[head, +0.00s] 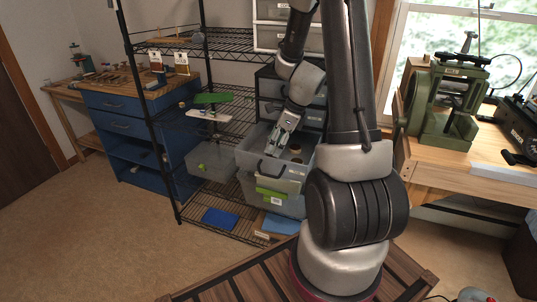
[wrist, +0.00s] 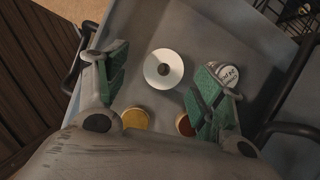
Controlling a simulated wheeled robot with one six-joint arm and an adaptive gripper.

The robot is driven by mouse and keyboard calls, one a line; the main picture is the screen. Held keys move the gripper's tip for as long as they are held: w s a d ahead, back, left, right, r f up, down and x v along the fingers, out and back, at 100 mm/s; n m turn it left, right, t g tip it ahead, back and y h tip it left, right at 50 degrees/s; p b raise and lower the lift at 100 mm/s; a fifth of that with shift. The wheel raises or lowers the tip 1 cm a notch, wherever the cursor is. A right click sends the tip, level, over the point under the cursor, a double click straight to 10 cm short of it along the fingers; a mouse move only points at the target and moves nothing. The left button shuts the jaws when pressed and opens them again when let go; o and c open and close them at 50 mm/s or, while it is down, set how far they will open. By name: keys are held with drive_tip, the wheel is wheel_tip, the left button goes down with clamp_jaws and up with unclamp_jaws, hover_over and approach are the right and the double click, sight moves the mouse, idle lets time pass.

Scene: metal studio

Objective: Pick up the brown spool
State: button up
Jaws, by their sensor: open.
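In the wrist view, a brown round item (wrist: 184,124), likely the brown spool, lies in a grey bin (wrist: 205,25), partly hidden by my right finger and gripper body. My gripper (wrist: 163,66) is open and empty, its green-padded fingers spread above the bin floor. In the head view, my gripper (head: 274,150) reaches down into the clear grey bin (head: 248,161).
A yellow-topped round item (wrist: 135,118) and a white lettered item (wrist: 229,73) lie in the same bin, close to my fingers. The bin walls surround my gripper. Wire shelves (head: 222,125) and grey drawers (head: 312,115) stand around it. A blue cabinet (head: 120,122) stands left.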

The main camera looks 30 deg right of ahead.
drive_tip(key=x, duration=0.4)
drive_tip(key=shift+w+d+f, duration=0.15)
drive_tip(key=shift+w+d, duration=0.05)
drive_tip(key=c, duration=1)
